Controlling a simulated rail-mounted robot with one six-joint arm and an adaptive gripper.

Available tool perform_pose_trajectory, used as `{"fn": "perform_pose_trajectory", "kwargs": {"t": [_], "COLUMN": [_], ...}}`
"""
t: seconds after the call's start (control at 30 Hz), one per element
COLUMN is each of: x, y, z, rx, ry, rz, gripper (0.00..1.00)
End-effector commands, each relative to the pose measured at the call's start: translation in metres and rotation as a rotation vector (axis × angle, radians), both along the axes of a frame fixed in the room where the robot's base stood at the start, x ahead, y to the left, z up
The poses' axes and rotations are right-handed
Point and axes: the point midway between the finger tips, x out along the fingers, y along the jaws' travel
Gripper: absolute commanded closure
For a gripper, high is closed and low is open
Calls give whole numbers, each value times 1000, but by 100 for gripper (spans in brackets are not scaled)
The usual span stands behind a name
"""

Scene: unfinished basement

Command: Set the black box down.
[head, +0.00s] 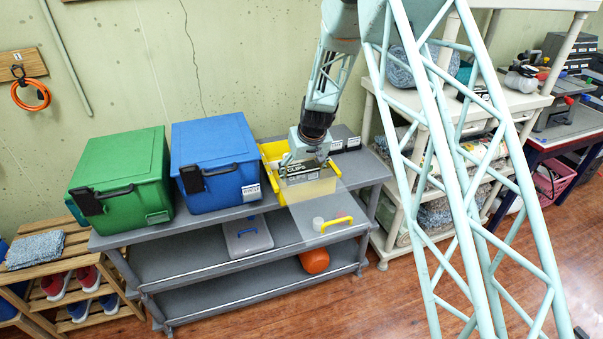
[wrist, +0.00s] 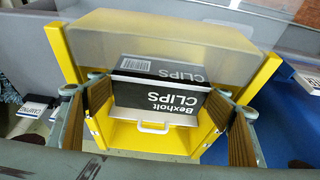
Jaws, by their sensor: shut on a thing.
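The black box (head: 300,170), with a pale band and "CLIPS" lettering, is held in my gripper (head: 312,150) at the yellow bin (head: 270,156). In the wrist view the black box (wrist: 160,92) sits between the two brown-padded fingers of my gripper (wrist: 158,120). The yellow bin (wrist: 62,55) shows around it, its frame on both sides and a translucent panel behind. I cannot tell whether the box touches the bin's floor.
The bin stands on the grey cart's top (head: 240,212). A blue box (head: 215,160) and a green box (head: 120,180) stand left of it. A clear panel with a yellow handle (head: 334,224) sticks out in front. Small black-and-white boxes (head: 345,145) lie to the right.

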Motion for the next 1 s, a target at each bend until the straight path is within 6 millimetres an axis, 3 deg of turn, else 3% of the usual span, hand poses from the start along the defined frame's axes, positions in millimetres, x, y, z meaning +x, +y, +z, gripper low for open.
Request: {"fn": "perform_pose_trajectory", "kwargs": {"t": [0.8,0.83,1.0], "x": [0,0,0], "y": [0,0,0], "z": [-11,-12,-12], "rx": [0,0,0], "ry": [0,0,0], "rz": [0,0,0], "gripper": [40,25,14]}}
